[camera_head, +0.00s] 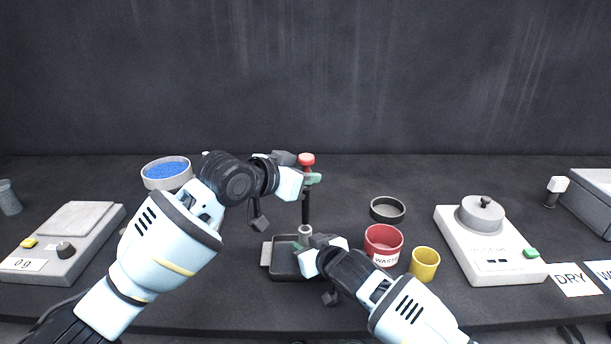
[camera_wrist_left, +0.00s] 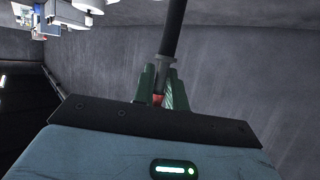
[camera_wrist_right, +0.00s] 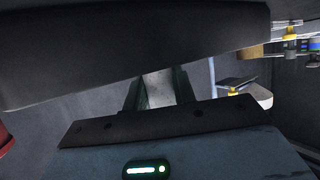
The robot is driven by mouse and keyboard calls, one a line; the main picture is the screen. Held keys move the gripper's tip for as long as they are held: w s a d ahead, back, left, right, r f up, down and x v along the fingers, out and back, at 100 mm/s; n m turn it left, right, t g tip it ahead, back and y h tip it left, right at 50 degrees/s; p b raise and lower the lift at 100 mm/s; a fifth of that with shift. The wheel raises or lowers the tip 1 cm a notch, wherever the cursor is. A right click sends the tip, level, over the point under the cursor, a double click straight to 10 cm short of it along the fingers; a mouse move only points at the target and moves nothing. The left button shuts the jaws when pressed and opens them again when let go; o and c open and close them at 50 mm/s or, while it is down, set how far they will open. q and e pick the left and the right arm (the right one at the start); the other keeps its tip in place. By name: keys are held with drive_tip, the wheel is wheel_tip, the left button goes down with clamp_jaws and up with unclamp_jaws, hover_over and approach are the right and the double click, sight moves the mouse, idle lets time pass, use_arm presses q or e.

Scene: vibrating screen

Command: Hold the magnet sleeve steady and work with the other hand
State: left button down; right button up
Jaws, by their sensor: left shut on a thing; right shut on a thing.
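A magnet tool with a red knob (camera_head: 306,159) and a thin black rod (camera_head: 305,208) stands upright over the black tray (camera_head: 272,266). My left gripper (camera_head: 311,179) is shut on it just below the knob; the left wrist view shows the green fingertips (camera_wrist_left: 163,92) around a red part, with the black rod (camera_wrist_left: 174,32) running from them. A pale grey sleeve (camera_head: 305,231) is at the rod's lower end, above the tray. The sleeve's lower end is hidden.
A red waste cup (camera_head: 383,240), a yellow cup (camera_head: 424,264) and a black ring (camera_head: 387,209) stand right of the tray. A white machine with a lidded pan (camera_head: 482,215) is farther right. A bowl of blue grains (camera_head: 167,171) and a scale (camera_head: 72,236) are left.

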sight(305, 156)
drive_tip(key=shift+s+d+f, duration=0.1)
drive_tip(key=shift+d+f, duration=0.05)
drive_tip(key=shift+f, duration=0.35)
use_arm(q)
drive_tip(key=shift+r, duration=3.45)
use_arm(e)
drive_tip(key=o, duration=1.3)
drive_tip(key=shift+r, duration=0.3)
drive_tip(key=shift+r, duration=0.1)
drive_tip(key=c, duration=0.7)
